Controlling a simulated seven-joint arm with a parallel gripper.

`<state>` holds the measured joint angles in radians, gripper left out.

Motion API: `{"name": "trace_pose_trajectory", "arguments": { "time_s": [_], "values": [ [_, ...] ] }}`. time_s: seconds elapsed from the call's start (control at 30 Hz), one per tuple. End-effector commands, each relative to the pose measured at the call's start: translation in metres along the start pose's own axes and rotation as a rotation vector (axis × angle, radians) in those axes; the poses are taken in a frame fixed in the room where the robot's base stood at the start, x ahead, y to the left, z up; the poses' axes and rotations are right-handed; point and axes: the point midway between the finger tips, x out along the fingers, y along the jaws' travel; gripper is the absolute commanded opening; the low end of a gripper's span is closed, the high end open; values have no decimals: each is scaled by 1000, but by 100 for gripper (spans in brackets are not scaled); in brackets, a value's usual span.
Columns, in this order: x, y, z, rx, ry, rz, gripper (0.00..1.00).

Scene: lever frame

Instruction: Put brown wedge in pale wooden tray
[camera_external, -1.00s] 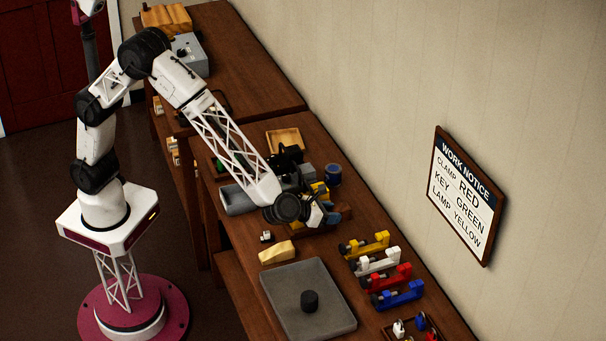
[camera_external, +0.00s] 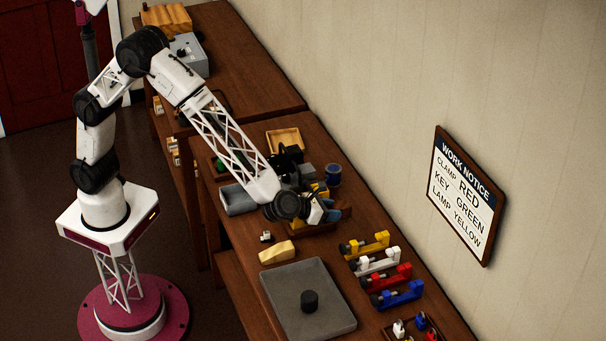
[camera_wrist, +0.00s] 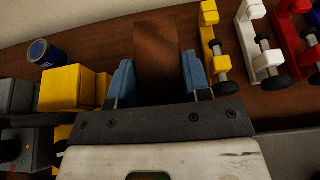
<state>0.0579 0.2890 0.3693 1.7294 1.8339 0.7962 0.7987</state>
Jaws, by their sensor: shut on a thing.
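The brown wedge (camera_wrist: 155,55) shows in the wrist view between the two blue fingers of my gripper (camera_wrist: 155,80). My gripper is shut on it, and the wedge reaches forward past the fingertips. In the external view my gripper (camera_external: 332,214) is over the right part of the near bench, and the wedge is hard to make out there. The pale wooden tray (camera_external: 299,130) lies farther back on the same bench, behind the dark items, and looks empty. The tray is not seen in the wrist view.
A blue can (camera_external: 334,175), yellow and grey parts and a grey bin (camera_external: 238,200) crowd the bench near my gripper. Coloured clamps (camera_external: 375,262) line the right. A cream block (camera_external: 277,252) and a dark grey tray (camera_external: 285,315) with a black knob are in front.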

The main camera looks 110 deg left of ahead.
Motion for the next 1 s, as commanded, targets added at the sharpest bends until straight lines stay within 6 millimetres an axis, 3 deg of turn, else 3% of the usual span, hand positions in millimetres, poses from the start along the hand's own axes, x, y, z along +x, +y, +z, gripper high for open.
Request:
{"name": "trace_pose_trajectory", "arguments": {
  "time_s": [0.5,0.77,1.0],
  "values": [
    [-39,0,95,-4,-2,-1,19],
    [-36,59,99,-30,1,64,19],
    [-38,137,104,-68,3,151,19]
  ]
}}
